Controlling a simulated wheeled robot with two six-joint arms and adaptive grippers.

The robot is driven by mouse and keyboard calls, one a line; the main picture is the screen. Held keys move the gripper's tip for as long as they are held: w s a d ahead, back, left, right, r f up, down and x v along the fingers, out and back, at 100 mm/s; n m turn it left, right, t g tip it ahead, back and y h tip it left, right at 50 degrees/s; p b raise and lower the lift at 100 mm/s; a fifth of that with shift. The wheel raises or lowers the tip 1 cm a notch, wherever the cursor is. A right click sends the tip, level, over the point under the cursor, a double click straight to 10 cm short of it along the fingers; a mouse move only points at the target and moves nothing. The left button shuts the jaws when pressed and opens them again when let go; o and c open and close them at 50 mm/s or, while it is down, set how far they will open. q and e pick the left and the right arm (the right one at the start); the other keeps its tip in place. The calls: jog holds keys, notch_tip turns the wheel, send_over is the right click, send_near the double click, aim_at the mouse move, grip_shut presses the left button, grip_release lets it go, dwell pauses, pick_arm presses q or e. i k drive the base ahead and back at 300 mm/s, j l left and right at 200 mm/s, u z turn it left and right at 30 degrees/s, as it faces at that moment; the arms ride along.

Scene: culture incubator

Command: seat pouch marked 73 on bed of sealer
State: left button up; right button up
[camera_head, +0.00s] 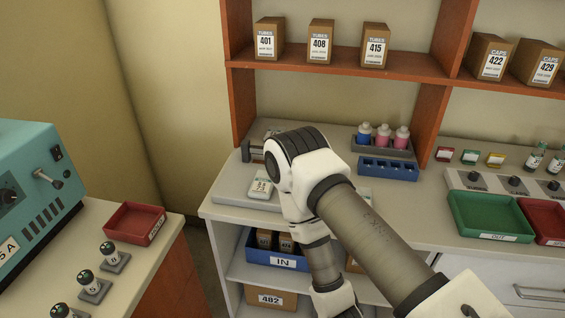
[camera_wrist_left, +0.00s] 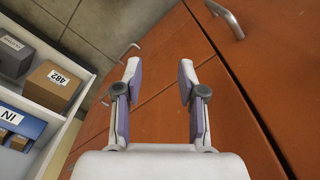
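A small white pouch or packet (camera_head: 261,188) lies on a grey flat plate (camera_head: 232,188) on the counter. Its label is too small to read surely; it may end in 73. A grey device with dark upright parts (camera_head: 251,152) stands at the plate's back, probably the sealer; my arm hides much of it and its bed. Another pale item (camera_head: 364,194) shows partly to the right of my arm. My left gripper (camera_wrist_left: 158,80) is open and empty in the left wrist view, facing orange cabinet doors. The head view shows neither gripper's fingers.
Below the counter are a blue IN bin (camera_head: 277,262) and a carton (camera_head: 268,298). A bottle rack (camera_head: 384,150), blue rack (camera_head: 387,170) and green tray (camera_head: 490,216) stand to the right. A teal machine (camera_head: 40,185) and red tray (camera_head: 135,223) are on the left table.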

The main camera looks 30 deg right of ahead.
aim_at(262, 186)
jog(key=z, duration=0.8)
